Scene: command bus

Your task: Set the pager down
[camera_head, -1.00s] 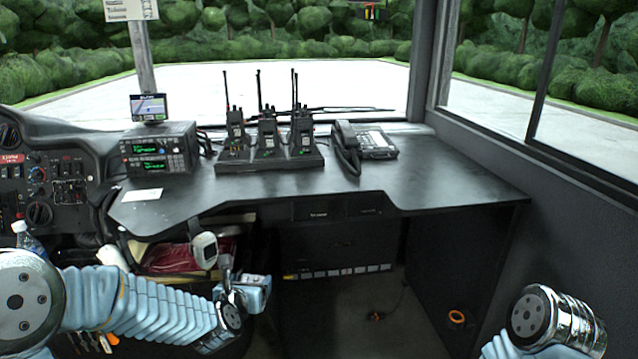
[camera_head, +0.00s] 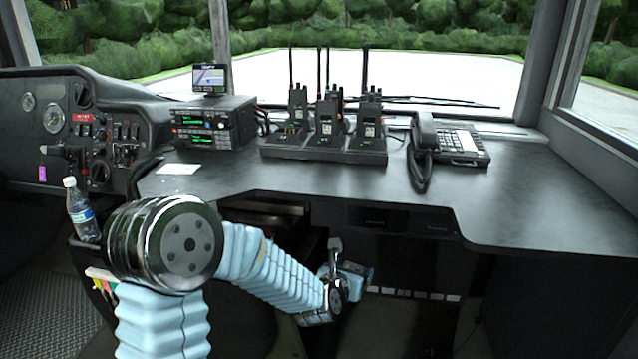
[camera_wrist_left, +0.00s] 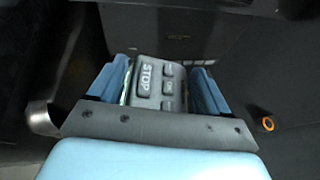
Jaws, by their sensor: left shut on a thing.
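The pager (camera_wrist_left: 158,84) is a grey block with a large STOP button and smaller buttons, seen in the left wrist view. My left gripper (camera_wrist_left: 165,92) is shut on it, with a blue finger on each side. In the head view my left gripper (camera_head: 353,276) hangs in front of the desk, below the front edge of the desk top. The pager is too small to make out there. My right gripper is out of view.
The black desk top (camera_head: 330,180) is clear along its front. Behind stand a radio unit (camera_head: 212,125), handheld radios in a charger (camera_head: 325,145) and a desk phone (camera_head: 460,143). A white card (camera_head: 178,169) lies at left. A bottle (camera_head: 80,208) stands near the dashboard.

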